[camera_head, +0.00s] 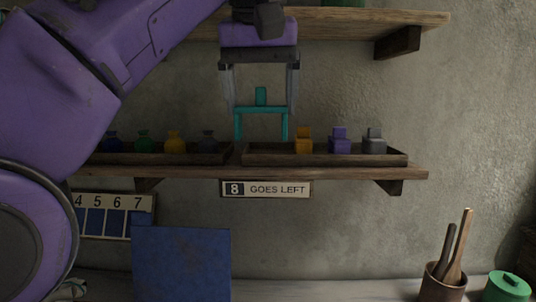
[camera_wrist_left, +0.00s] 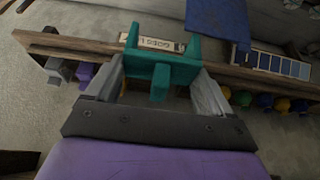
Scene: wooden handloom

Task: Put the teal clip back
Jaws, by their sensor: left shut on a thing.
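The teal clip (camera_head: 262,111) is a small bracket with two legs pointing down and a knob on top. My left gripper (camera_head: 261,104) comes down from above and is shut on it, one finger on each side. The clip is upright above the left end of the right wooden tray (camera_head: 330,160); I cannot tell whether its legs touch the tray. In the left wrist view the clip (camera_wrist_left: 160,68) sits between the fingers of my left gripper (camera_wrist_left: 158,84). My right gripper is not in view.
The right tray also holds orange (camera_head: 304,143), purple (camera_head: 340,143) and grey (camera_head: 374,143) blocks. The left tray (camera_head: 150,158) holds several small bottles. A sign (camera_head: 266,189) reading "8 GOES LEFT" hangs on the shelf edge (camera_head: 330,173). An upper shelf (camera_head: 350,20) is above.

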